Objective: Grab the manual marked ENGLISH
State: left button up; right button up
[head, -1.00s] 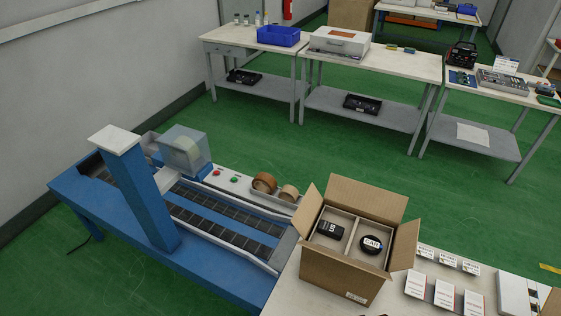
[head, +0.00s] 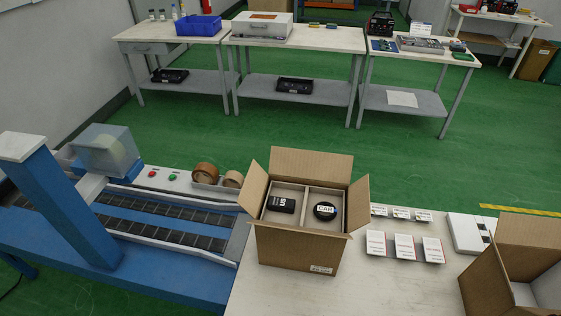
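Three white booklets with red print lie in a row on the near white table, right of the open box: a left booklet (head: 376,244), a middle booklet (head: 405,247) and a right booklet (head: 433,250). Their lettering is too small to read, so I cannot tell which one says ENGLISH. Small label cards (head: 401,213) stand in a row just behind them. Neither of my grippers is in view.
An open cardboard box (head: 298,248) holds a black packet (head: 281,204) and a round black item marked CAR (head: 325,210). Another open box (head: 490,282) stands at the right. A blue conveyor (head: 120,262) adjoins the table. The table front (head: 380,295) is clear.

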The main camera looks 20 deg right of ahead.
aim_at(434, 251)
jog(key=l+z, duration=0.45)
jog(key=i+l+z, duration=0.2)
jog(key=z, duration=0.25)
jog(key=i+l+z, duration=0.15)
jog(key=z, duration=0.3)
jog(key=l, duration=0.1)
